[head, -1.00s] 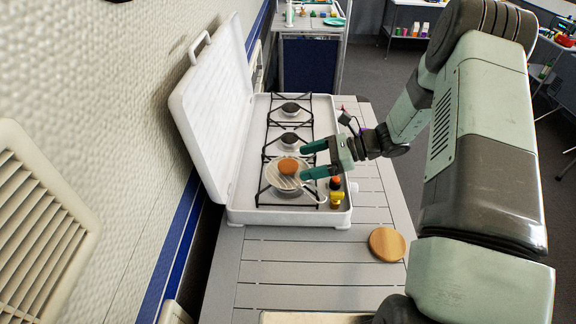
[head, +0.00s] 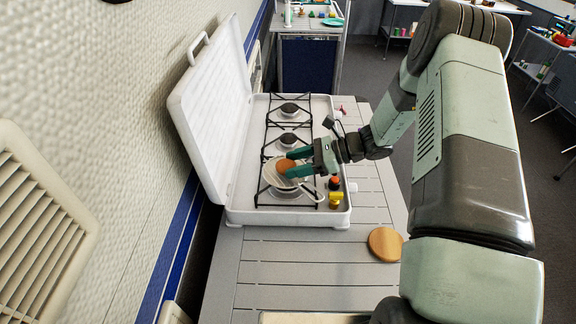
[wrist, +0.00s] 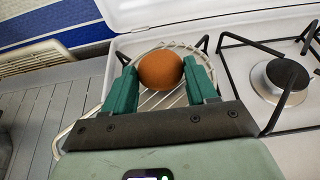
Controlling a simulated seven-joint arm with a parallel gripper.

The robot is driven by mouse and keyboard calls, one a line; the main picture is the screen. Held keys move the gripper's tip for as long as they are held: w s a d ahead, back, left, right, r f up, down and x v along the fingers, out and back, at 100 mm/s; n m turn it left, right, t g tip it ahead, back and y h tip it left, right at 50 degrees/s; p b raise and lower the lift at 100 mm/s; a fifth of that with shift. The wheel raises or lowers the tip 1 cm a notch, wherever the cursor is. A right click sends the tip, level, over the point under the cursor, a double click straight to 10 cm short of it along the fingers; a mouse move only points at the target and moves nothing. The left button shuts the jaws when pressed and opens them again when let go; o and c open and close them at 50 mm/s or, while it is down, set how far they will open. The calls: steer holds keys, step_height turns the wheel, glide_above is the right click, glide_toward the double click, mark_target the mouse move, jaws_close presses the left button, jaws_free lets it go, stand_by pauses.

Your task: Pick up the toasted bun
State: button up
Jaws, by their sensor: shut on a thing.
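The toasted bun (head: 286,166) is a round orange-brown bun at the wire rack on the near burner of the stove. In the wrist view the bun (wrist: 161,70) sits between the green fingertips, which press on both its sides. My gripper (head: 289,167) is shut on it; it also shows in the wrist view (wrist: 163,84). The white wire rack (head: 272,181) lies under and around the bun. I cannot tell whether the bun still touches the rack.
The white camp stove (head: 238,216) has its lid (head: 210,110) open at the left, beside the wall.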

steer(key=shift+d+f, duration=0.2)
